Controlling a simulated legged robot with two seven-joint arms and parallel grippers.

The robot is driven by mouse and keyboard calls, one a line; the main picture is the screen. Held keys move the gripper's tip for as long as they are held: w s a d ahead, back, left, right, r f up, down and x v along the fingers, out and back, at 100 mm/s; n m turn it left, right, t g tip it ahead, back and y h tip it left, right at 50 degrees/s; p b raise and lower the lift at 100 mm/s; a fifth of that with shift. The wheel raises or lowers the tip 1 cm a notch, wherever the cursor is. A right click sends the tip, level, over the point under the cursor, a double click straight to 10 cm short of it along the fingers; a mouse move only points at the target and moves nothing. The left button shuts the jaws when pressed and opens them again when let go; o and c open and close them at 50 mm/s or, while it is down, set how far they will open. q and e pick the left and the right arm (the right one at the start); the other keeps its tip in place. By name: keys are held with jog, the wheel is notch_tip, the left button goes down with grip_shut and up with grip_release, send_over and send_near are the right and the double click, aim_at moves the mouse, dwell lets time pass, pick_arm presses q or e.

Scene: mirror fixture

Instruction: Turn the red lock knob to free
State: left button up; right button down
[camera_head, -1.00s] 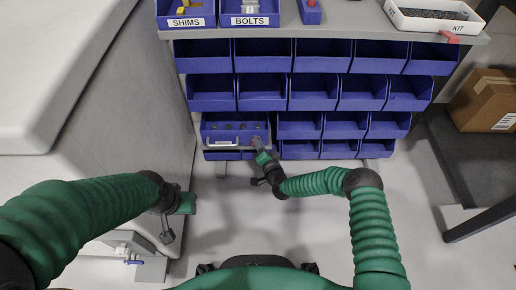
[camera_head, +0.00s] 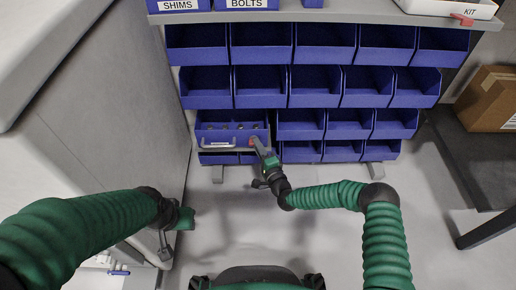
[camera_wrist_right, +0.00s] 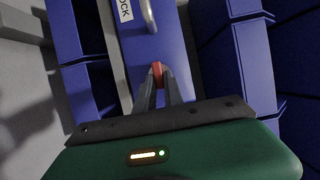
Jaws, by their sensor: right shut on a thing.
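The red lock knob (camera_wrist_right: 157,73) is on the front of a blue drawer, below its metal handle and a label ending in "OCK" in the right wrist view. My right gripper (camera_wrist_right: 157,80) is shut on the knob, one finger on each side. In the head view the drawer (camera_head: 215,141) has a pale handle and several small things inside, and my right gripper (camera_head: 256,143) meets its right front, largely hiding the knob. My left gripper (camera_head: 170,240) hangs at the lower left, away from the drawer; its fingers are too unclear to judge.
Rows of blue bins (camera_head: 320,88) surround the drawer, under a grey shelf (camera_head: 330,14). A grey wall-like cabinet (camera_head: 110,130) stands close on the left. A cardboard box (camera_head: 490,98) sits on a dark platform at the right. The floor (camera_head: 330,240) in front is clear.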

jog(key=shift+w+d+r, duration=0.15)
jog(key=shift+w+d, duration=0.1)
jog(key=c, duration=1.4)
grip_release()
jog(key=shift+c, duration=0.2)
jog(key=p+v, duration=0.8)
jog(key=v, duration=0.9)
jog(key=shift+s+a+f+p, duration=0.2)
jog(key=shift+a+f+p, duration=0.1)
jog(key=shift+p, duration=0.05)
